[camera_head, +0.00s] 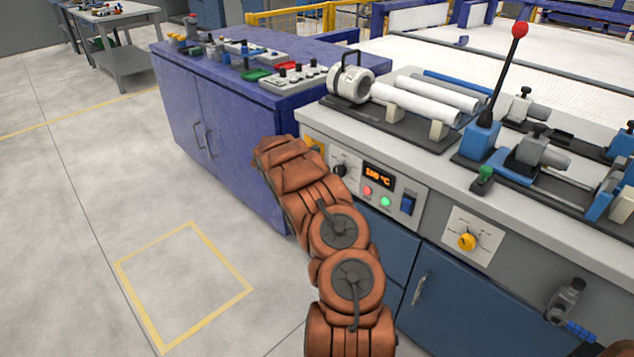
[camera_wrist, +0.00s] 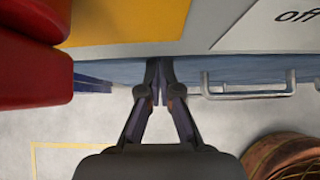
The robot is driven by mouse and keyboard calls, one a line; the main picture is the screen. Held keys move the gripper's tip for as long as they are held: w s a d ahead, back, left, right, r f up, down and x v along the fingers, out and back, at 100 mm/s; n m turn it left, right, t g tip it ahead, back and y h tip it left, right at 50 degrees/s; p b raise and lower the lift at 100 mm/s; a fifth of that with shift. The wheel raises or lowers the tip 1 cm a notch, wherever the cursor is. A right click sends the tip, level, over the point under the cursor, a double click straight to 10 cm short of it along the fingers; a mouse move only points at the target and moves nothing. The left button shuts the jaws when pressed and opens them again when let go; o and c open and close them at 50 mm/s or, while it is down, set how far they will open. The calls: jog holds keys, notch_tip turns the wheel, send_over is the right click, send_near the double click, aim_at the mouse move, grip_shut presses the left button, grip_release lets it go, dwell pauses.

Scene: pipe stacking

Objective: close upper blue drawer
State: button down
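In the wrist view, a blue drawer front (camera_wrist: 225,72) with a grey bar handle (camera_wrist: 248,90) runs below the grey panel edge. My gripper (camera_wrist: 159,78) is there with its two dark fingers together and nothing seen between them. The fingertips are at the blue front, left of the handle; I cannot tell whether they touch it. In the head view, a blue front (camera_head: 393,243) shows below the control panel, partly hidden by my brown arm. My gripper is hidden in that view. How far the drawer stands out is not clear.
A large red knob (camera_wrist: 30,70) on a yellow plate (camera_wrist: 125,20) is close on the left in the wrist view. A purple cabinet (camera_head: 228,140) stands left of the grey bench (camera_head: 500,215). The floor (camera_head: 80,200) in front is clear.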

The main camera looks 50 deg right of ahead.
jog(key=a+f+v, duration=0.2)
jog(key=v, duration=1)
jog(key=shift+w+a+r+p, duration=0.2)
jog(key=shift+w+r+p, duration=0.1)
jog(key=shift+w+p, duration=0.1)
jog(key=shift+s, duration=0.1)
